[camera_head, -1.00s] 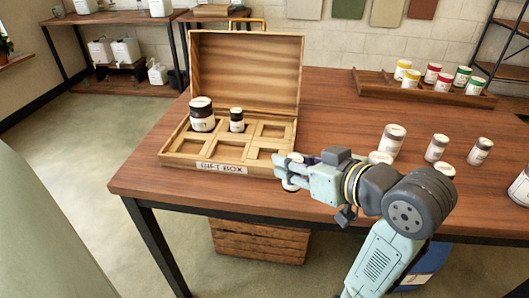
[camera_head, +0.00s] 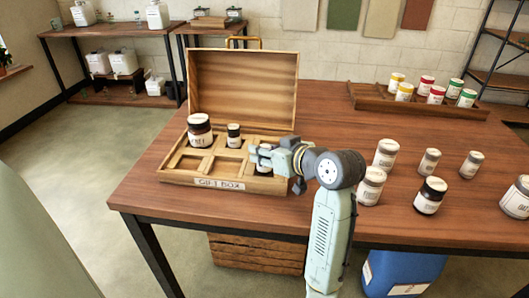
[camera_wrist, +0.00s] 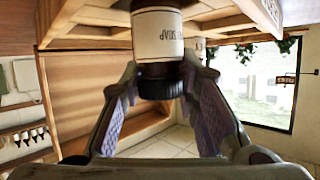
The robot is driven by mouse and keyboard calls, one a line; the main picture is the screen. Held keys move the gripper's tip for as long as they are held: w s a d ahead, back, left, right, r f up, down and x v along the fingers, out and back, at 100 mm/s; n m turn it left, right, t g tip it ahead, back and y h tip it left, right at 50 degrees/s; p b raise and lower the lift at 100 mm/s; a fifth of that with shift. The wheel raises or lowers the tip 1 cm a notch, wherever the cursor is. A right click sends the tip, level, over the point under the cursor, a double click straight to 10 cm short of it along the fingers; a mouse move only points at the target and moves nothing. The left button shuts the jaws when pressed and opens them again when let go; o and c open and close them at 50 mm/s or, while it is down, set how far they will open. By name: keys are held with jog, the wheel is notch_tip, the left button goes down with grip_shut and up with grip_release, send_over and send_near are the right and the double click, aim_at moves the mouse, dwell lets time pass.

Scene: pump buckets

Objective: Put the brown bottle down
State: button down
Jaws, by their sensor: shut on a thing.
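The brown bottle (camera_head: 264,161) with a white label and dark cap is in my gripper (camera_head: 268,156), over the right part of the gift box (camera_head: 219,184). My gripper covers part of it and its base is hard to see. In the wrist view the bottle (camera_wrist: 157,38) hangs upside down in the picture, its dark cap between the two fingers of my gripper (camera_wrist: 158,75). The open wooden box has square compartments in two rows. A larger dark bottle (camera_head: 199,131) stands in the back left compartment, and a small dark bottle (camera_head: 234,136) in the back middle one.
The raised lid (camera_head: 242,92) stands behind the compartments. A wooden rack (camera_head: 418,107) of coloured jars is at the back right. The table (camera_head: 330,115) behind my gripper is clear.

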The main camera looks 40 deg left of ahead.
jog(key=shift+f, duration=0.55)
jog(key=shift+f, duration=0.2)
jog(key=c, duration=1.2)
grip_release()
jog(key=shift+r, duration=0.1)
